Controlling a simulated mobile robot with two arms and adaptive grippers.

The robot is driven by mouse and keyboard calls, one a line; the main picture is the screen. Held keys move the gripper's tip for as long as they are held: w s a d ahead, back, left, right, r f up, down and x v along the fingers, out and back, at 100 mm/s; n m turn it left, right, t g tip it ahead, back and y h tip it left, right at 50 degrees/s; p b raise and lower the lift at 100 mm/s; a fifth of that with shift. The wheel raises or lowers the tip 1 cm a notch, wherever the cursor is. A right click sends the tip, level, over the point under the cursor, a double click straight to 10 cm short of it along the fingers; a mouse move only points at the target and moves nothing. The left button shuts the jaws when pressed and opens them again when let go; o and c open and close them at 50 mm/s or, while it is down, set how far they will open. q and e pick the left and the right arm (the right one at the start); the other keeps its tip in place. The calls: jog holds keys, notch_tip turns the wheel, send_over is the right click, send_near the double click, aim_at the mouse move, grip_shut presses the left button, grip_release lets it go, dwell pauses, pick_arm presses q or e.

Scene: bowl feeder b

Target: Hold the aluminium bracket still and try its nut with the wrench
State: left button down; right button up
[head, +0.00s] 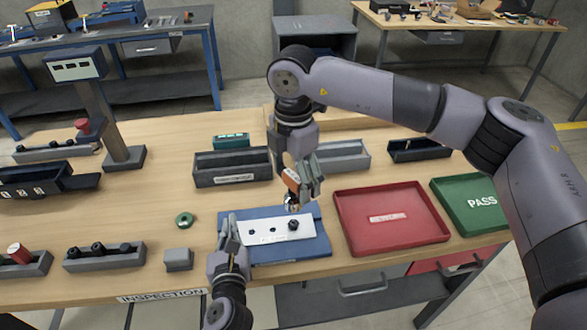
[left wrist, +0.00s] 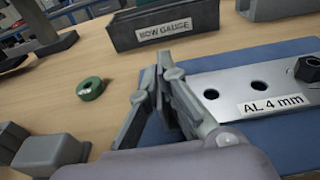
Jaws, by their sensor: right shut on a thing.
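The aluminium bracket (head: 262,231) is a pale flat plate with holes, lying on a blue pad (head: 312,246). In the left wrist view the bracket (left wrist: 212,83) bears an "AL 4 mm" label. Its dark nut (head: 293,224) sits near the right end and shows at the edge of the left wrist view (left wrist: 309,68). My left gripper (head: 232,222) is at the bracket's left end, fingers together; whether they touch it is unclear. My right gripper (head: 305,178) is shut on the wrench (head: 291,181), with an orange handle. Its metal head is just above and behind the nut.
A red tray (head: 387,245) and a green PASS tray (head: 466,225) stand to the right. A bow gauge bin (head: 232,179) is behind the pad. A green ring (head: 184,219) and a grey block (head: 178,260) lie left. Bare tabletop lies between them.

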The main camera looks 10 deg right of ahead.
aim_at(294, 198)
jog(key=shift+f, duration=0.75)
jog(key=shift+f, duration=0.15)
jog(key=shift+f, duration=2.05)
jog(key=shift+f, duration=1)
jog(key=shift+m, duration=1.2)
jog(key=shift+m, duration=1.1)
